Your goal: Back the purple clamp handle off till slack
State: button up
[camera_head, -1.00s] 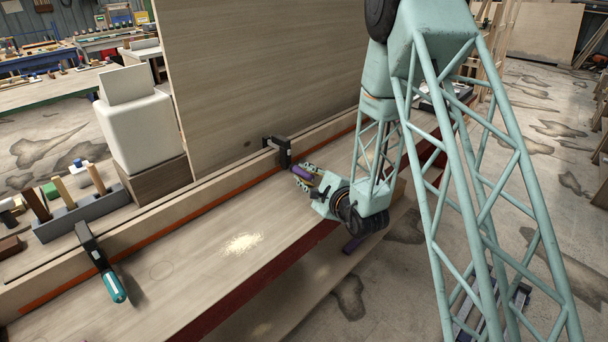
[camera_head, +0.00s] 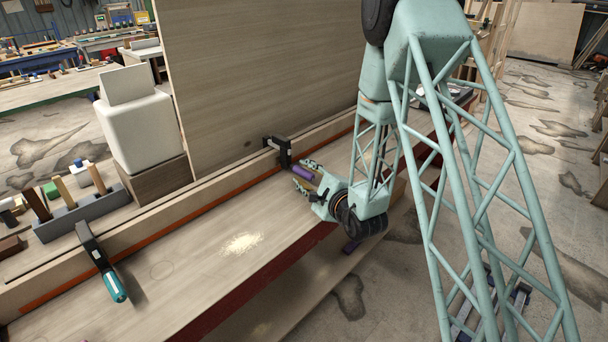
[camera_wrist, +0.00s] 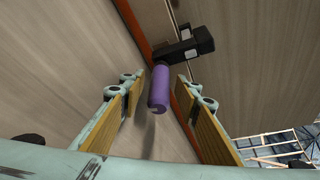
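The purple clamp handle (camera_head: 294,172) sticks out from a black clamp (camera_head: 277,146) fixed on the wooden rail at the foot of the tall panel. In the wrist view the purple handle (camera_wrist: 160,88) stands between my two fingers, with a gap on each side, below the black clamp body (camera_wrist: 185,46). My gripper (camera_head: 306,178) is open around the handle's end; it also shows in the wrist view (camera_wrist: 158,98), its yellowish finger pads apart and touching nothing that I can see. I cannot tell how tight the clamp is.
A second clamp with a teal handle (camera_head: 115,287) sits on the rail at the left. A grey tool holder (camera_head: 84,215) and a white box (camera_head: 138,125) stand behind the rail. The bench between the clamps is mostly clear.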

jog(key=shift+s, duration=0.1)
jog(key=shift+v, duration=5.95)
